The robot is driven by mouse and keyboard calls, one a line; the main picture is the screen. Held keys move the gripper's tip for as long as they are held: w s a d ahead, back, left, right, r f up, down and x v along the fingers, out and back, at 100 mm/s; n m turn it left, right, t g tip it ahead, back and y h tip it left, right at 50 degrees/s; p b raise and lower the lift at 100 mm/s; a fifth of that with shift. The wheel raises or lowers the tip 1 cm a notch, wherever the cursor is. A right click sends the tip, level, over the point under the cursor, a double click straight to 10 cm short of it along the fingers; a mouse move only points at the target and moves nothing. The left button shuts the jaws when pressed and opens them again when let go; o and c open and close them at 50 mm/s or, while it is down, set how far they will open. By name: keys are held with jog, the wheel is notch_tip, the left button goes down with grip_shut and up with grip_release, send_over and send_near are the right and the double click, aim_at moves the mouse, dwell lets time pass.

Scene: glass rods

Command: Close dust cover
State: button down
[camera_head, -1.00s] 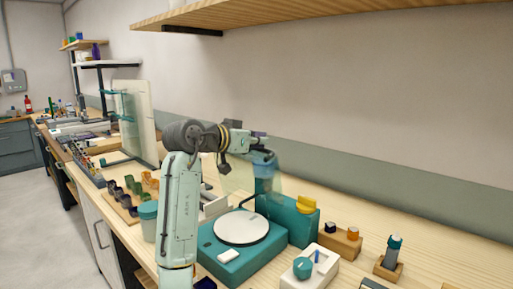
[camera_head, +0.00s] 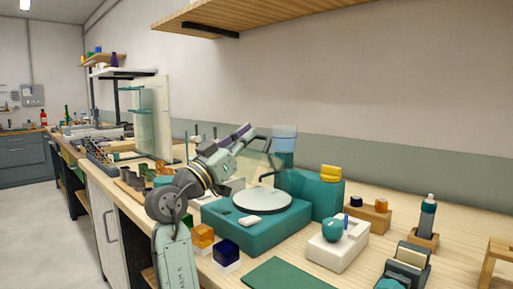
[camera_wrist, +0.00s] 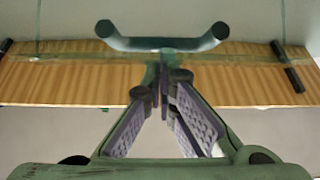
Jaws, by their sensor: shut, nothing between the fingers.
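A teal device base (camera_head: 250,232) with a round pale platter (camera_head: 262,201) stands on the bench in the head view. The dust cover (camera_head: 268,163) is a faint see-through panel raised above the platter, so the device stands open. Its edges are hard to make out in the head view. In the wrist view, a teal bar handle (camera_wrist: 160,43) crosses the upper middle, just beyond my fingertips. My gripper (camera_wrist: 162,82) is shut and empty, pointing toward the handle; contact cannot be told. In the head view my gripper (camera_head: 247,132) is up beside the cover, left of the teal rear housing.
A white box with a teal knob (camera_head: 333,230), a yellow-topped teal block (camera_head: 328,192) and a bottle on a wooden stand (camera_head: 427,217) are to the right. Orange and blue cubes (camera_head: 226,254) sit in front. A wooden shelf (camera_head: 265,12) hangs above; it also fills the wrist view (camera_wrist: 75,78).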

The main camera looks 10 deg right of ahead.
aim_at(244, 151)
jog(key=shift+s+a+f+b, duration=0.25)
jog(key=shift+a+f+b, duration=0.15)
jog(key=shift+f+b, duration=0.3)
jog(key=shift+s+a+f+b, duration=0.35)
jog(key=shift+f+b, duration=0.25)
jog(key=shift+f, duration=0.15)
jog(key=shift+s+a+f+b, duration=0.2)
jog(key=shift+a+f+b, duration=0.2)
jog(key=shift+f+b, duration=0.3)
jog(key=shift+f, duration=0.15)
